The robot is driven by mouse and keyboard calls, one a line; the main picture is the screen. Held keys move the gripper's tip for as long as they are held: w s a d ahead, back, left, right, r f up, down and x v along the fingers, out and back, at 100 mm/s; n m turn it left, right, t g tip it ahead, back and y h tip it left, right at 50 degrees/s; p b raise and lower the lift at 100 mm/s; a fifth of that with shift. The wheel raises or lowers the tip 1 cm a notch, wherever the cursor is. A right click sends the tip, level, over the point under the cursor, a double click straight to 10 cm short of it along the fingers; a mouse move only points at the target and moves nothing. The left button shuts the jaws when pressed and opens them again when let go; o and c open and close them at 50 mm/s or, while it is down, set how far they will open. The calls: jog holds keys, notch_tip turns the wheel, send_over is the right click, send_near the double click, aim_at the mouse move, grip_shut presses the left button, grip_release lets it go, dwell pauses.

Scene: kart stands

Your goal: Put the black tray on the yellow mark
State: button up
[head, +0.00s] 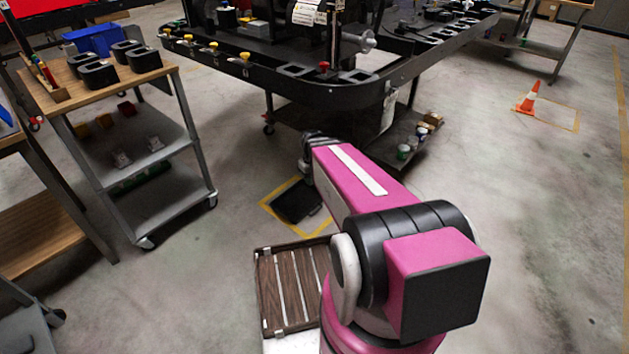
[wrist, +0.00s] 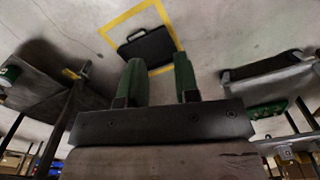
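The left finger and the tray's near edge overlap in the picture. In the head view my arm hides the gripper.
A wheeled cart with a wooden top (head: 120,75) stands to the left. A large black workstation (head: 300,92) stands behind the mark, with cans on its low shelf. An orange cone (head: 528,97) is at the far right.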

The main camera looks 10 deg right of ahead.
jog(key=s+r+m, duration=0.3)
jog(key=s+r, duration=0.2)
jog(key=s, duration=0.1)
jog(key=shift+s+a+m, duration=0.15)
jog(key=shift+a+m, duration=0.2)
jog(key=shift+m, duration=0.05)
jog(key=shift+f, duration=0.1)
dwell(0.6)
